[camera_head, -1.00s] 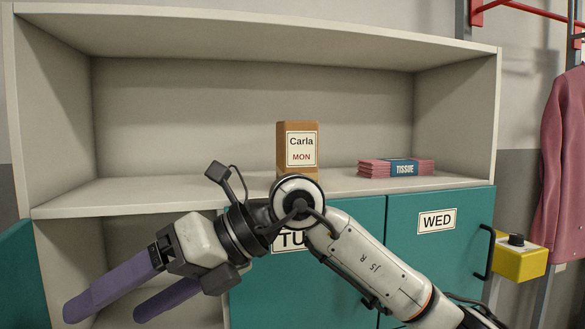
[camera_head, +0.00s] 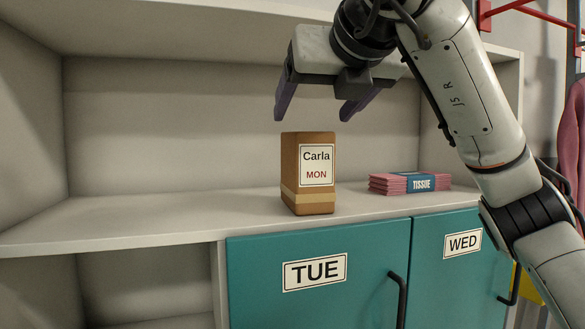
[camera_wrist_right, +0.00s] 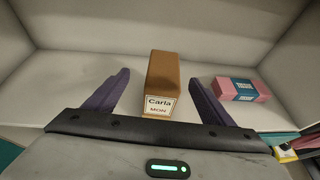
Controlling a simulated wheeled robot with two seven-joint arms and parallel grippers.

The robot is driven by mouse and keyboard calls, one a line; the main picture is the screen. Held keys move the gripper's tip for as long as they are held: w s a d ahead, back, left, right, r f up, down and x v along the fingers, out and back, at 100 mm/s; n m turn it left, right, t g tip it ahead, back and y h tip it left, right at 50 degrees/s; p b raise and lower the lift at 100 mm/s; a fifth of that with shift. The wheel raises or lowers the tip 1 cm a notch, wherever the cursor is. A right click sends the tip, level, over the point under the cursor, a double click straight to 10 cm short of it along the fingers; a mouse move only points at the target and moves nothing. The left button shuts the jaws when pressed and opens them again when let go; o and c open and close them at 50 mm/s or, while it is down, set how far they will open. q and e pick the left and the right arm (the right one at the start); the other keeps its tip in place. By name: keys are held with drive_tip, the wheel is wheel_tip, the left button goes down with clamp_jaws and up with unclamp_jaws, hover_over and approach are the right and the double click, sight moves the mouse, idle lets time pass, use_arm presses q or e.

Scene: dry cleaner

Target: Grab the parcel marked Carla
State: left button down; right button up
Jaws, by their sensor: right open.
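The parcel marked Carla (camera_head: 294,160) is a tall brown box with a white label reading "Carla" and "MON". It stands upright on the shelf, near its front edge. My right gripper (camera_head: 315,112) is open and empty, with its purple fingers pointing down above the parcel. In the right wrist view the parcel (camera_wrist_right: 163,78) shows between the two spread fingers (camera_wrist_right: 158,86), and neither finger appears to touch it. My left gripper is not in view.
A pink tissue pack (camera_head: 398,184) lies on the shelf (camera_head: 150,215) to the parcel's right. Below are teal doors labelled TUE (camera_head: 330,300) and WED (camera_head: 450,262) with dark handles. The shelf left of the parcel is clear. An upper board (camera_head: 180,30) runs overhead.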

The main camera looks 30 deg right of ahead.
drive_tip(key=x, duration=0.3)
drive_tip(key=shift+w+d, duration=0.25)
drive_tip(key=shift+d, duration=0.05)
drive_tip(key=p+x, duration=0.1)
drive_tip(key=x, duration=0.5)
drive_tip(key=shift+w+d+f+p, duration=0.1)
drive_tip(key=shift+d+f+p, duration=0.15)
drive_tip(key=shift+p, duration=0.1)
drive_tip(key=c, duration=1.8)
drive_tip(key=shift+r, duration=0.1)
drive_tip(key=shift+c, duration=0.5)
drive_tip(key=shift+r, duration=0.1)
